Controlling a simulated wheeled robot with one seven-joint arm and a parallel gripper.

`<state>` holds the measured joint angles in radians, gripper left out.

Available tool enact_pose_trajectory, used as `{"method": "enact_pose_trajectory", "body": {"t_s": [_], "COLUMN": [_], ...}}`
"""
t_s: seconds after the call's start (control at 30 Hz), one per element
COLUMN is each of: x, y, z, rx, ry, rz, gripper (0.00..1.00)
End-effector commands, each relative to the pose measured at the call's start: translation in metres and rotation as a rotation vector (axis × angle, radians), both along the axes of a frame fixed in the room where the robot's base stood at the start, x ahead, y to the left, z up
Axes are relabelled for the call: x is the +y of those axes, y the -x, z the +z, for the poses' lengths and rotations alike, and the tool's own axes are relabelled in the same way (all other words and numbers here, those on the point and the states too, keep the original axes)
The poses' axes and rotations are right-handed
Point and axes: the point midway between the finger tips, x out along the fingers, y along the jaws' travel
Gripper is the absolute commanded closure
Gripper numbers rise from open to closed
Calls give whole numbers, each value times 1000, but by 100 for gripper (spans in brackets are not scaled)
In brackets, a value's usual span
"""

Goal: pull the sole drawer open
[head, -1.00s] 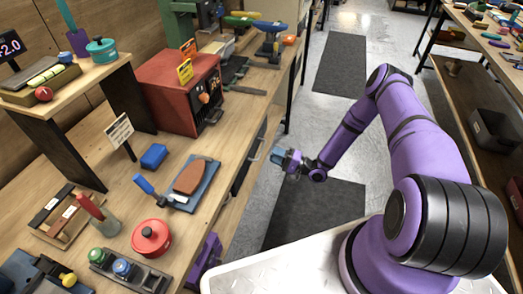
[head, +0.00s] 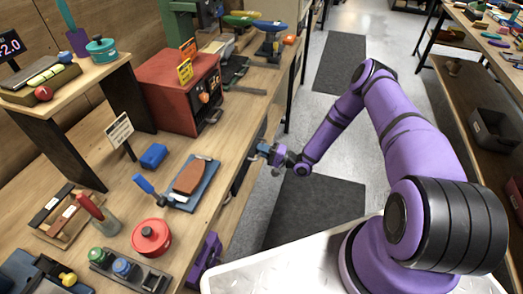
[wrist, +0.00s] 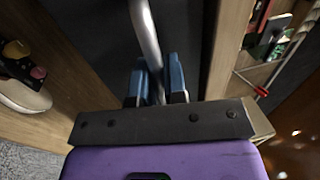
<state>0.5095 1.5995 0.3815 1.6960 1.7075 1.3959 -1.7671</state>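The drawer front (wrist: 95,30) is a dark panel in the wrist view, set between wooden parts of the bench. A round metal handle bar (wrist: 146,28) runs across it. My gripper (wrist: 157,82) has its two blue fingers on either side of the bar. A narrow gap seems to show between the bar and the right finger, so the fingers look open around it. In the head view my gripper (head: 264,150) is at the bench's front side, below the top. The drawer looks shut, though my gripper partly hides its front there.
The wooden bench top (head: 225,135) holds a red box oven (head: 170,95), a brown sole on a blue board (head: 190,176) and a red pot (head: 151,238). The aisle floor with dark mats (head: 315,215) is free. Shelves stand at the right.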

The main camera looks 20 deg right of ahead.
Motion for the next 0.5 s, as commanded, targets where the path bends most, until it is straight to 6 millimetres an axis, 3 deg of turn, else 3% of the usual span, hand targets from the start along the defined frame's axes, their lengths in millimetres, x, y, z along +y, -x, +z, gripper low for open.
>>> {"method": "enact_pose_trajectory", "body": {"t_s": [0.27,0.5], "x": [-3,-27], "y": [2,19], "z": [0,0], "rx": [0,2], "ry": [0,0], "rz": [0,-2], "gripper": [100,100]}}
